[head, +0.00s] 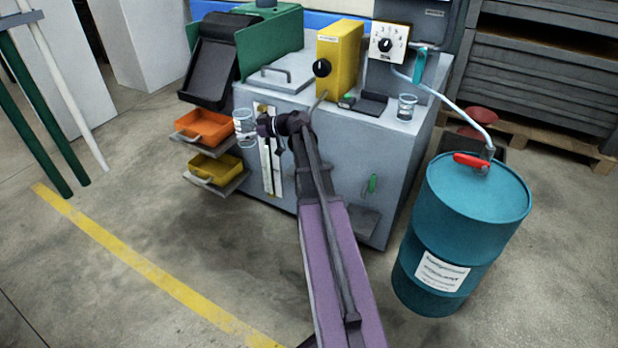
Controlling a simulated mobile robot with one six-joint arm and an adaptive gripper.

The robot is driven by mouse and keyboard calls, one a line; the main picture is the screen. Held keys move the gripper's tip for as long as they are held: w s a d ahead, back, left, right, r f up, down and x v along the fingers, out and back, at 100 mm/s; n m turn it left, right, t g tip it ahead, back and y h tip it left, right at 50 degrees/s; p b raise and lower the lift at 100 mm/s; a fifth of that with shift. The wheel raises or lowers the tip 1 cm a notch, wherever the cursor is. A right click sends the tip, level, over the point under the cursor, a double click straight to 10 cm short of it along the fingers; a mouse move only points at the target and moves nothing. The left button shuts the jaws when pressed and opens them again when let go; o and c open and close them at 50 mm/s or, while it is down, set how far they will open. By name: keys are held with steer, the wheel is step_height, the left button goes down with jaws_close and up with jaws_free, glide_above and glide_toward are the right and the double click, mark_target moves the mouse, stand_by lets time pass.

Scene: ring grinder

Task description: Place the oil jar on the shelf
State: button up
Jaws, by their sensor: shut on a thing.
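My gripper (262,126) is at the front left of the grey machine, pointing left. It is shut on a clear jar (244,124), which it holds roughly upright in front of the machine's upper left corner. A similar clear jar (406,108) stands on the right end of the machine top. Small grey shelves (236,183) stick out from the machine's left side, under the trays. A low grey ledge (358,221) is at the machine's lower front.
An orange tray (203,128) and a yellow tray (214,169) sit at the machine's left. A yellow box (341,58) with a black knob stands on top. A teal drum (463,215) with a red-handled pump stands at right. The left floor is open.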

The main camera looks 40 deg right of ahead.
steer(key=s+d+f+m+t+h+b, duration=0.1)
steer(key=s+f+b, duration=0.5)
steer(key=s, duration=0.2)
steer(key=s+d+f+m+t+h+b, duration=0.1)
steer(key=s+f+m+h+b, duration=0.1)
steer(key=s+f+b, duration=0.3)
steer(key=s+f, duration=0.2)
steer(key=s, duration=0.1)
steer(key=shift+d+h+b, duration=0.25)
steer(key=shift+h+b, duration=0.05)
steer(key=shift+b, duration=0.05)
steer(key=shift+d, duration=0.1)
steer(key=w+d, duration=0.1)
steer(key=d, duration=0.3)
steer(key=w+d, duration=0.2)
steer(key=d, duration=0.2)
steer(key=w+d, duration=0.2)
steer(key=d, duration=0.3)
steer(key=shift+w, duration=0.2)
steer(key=d, duration=0.1)
steer(key=w+d, duration=0.1)
steer(key=d, duration=0.1)
steer(key=shift+w+d, duration=0.2)
steer(key=shift+w, duration=0.05)
steer(key=shift+d+f+b, duration=0.1)
steer(key=shift+f+b, duration=0.2)
steer(key=shift+b, duration=0.05)
steer(key=shift+f+b, duration=0.4)
